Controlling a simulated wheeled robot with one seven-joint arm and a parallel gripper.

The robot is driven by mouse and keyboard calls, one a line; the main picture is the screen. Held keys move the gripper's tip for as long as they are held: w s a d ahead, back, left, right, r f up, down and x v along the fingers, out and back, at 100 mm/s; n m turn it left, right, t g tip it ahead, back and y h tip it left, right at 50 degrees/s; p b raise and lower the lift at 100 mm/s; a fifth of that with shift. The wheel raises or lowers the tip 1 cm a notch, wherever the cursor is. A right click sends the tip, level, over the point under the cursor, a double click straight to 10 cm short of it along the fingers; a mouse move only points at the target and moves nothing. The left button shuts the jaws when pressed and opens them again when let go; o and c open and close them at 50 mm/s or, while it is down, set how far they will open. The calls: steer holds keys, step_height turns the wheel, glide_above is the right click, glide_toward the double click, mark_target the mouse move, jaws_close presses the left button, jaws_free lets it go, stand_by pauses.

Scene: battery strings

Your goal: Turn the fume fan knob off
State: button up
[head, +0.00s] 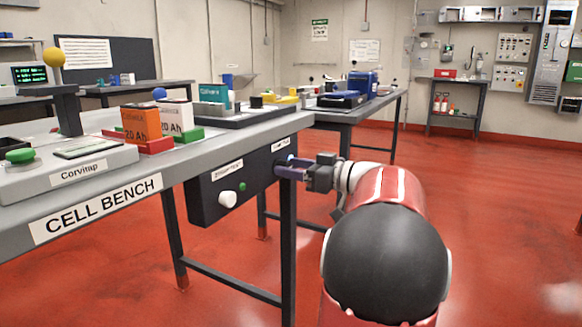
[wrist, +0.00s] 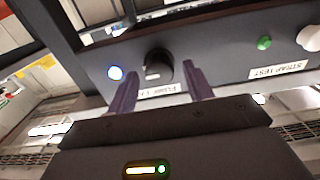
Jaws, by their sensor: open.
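The fume fan knob (wrist: 159,64) is a black round knob with a pale mark, on the dark panel under the cell bench. Its label (wrist: 160,91) is upside down and partly hidden by a finger in the wrist view. A lit blue lamp (wrist: 115,73) sits left of the knob. My gripper (wrist: 160,70) is open, with one purple finger on each side of the knob in the picture; I cannot tell whether they touch it. In the head view my gripper (head: 284,169) is at the panel's right end and the knob is hidden.
The panel (head: 210,197) also has a white knob (head: 228,199), a green button (head: 242,187) and a strap test label. The cell bench (head: 170,180) above carries batteries and a Corvitap device (head: 80,165). A bench leg (head: 288,245) stands below my gripper. Red floor at right is clear.

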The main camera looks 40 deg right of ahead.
steer(key=shift+w+a, duration=0.15)
steer(key=shift+w, duration=0.15)
steer(key=c, duration=1)
steer(key=shift+o, duration=0.2)
steer(key=shift+m+b, duration=0.3)
steer(key=shift+m, duration=0.2)
steer(key=shift+f+m+p, duration=0.15)
steer(key=shift+m+p, duration=0.35)
steer(key=shift+m, duration=8.2)
